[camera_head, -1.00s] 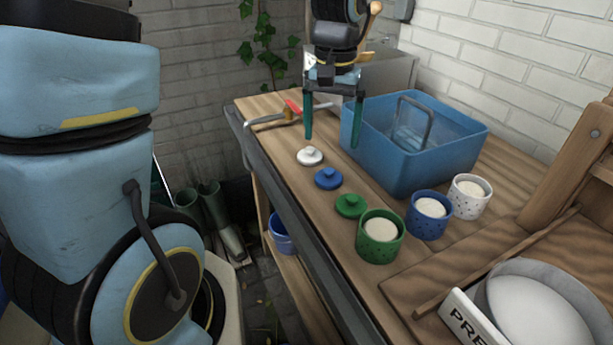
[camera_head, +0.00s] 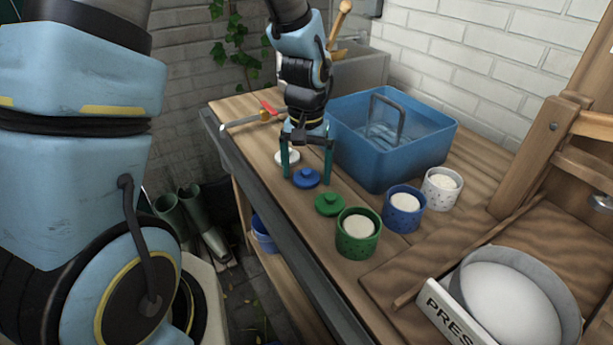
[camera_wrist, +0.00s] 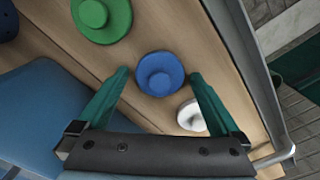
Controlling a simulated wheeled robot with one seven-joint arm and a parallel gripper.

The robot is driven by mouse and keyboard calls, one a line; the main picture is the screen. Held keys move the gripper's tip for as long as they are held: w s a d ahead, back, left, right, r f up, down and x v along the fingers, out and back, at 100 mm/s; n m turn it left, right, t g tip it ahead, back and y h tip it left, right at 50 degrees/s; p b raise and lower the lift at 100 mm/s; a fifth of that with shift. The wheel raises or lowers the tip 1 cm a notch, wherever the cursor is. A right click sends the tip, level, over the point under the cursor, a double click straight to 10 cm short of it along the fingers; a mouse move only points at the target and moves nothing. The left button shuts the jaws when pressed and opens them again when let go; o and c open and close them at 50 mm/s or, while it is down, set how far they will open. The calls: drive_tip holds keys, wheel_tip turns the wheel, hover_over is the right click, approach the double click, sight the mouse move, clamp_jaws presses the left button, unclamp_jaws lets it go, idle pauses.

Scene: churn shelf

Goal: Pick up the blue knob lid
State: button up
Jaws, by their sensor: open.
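The blue knob lid (camera_head: 306,178) lies flat on the wooden bench between a white lid (camera_head: 287,157) and a green lid (camera_head: 330,203). My gripper (camera_head: 307,176) is open above it, its two green fingers to either side of the lid in the head view. In the wrist view the blue lid (camera_wrist: 160,74) is just beyond the fingertips and between them in line, with the gripper (camera_wrist: 157,76) empty. The green lid (camera_wrist: 101,16) is above left there, and the white lid (camera_wrist: 191,115) sits near the right finger. Contact with the blue lid cannot be seen.
A blue tub (camera_head: 390,145) stands close to the right of my gripper. Green (camera_head: 358,236), blue (camera_head: 404,211) and white (camera_head: 441,189) filled pots stand in a row toward the right. The bench's left edge (camera_head: 262,205) is near the lids.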

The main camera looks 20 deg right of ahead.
sight(307, 170)
drive_tip(key=c, duration=1.3)
drive_tip(key=shift+o, duration=0.2)
wheel_tip(307, 170, up, 10)
drive_tip(key=b, duration=0.1)
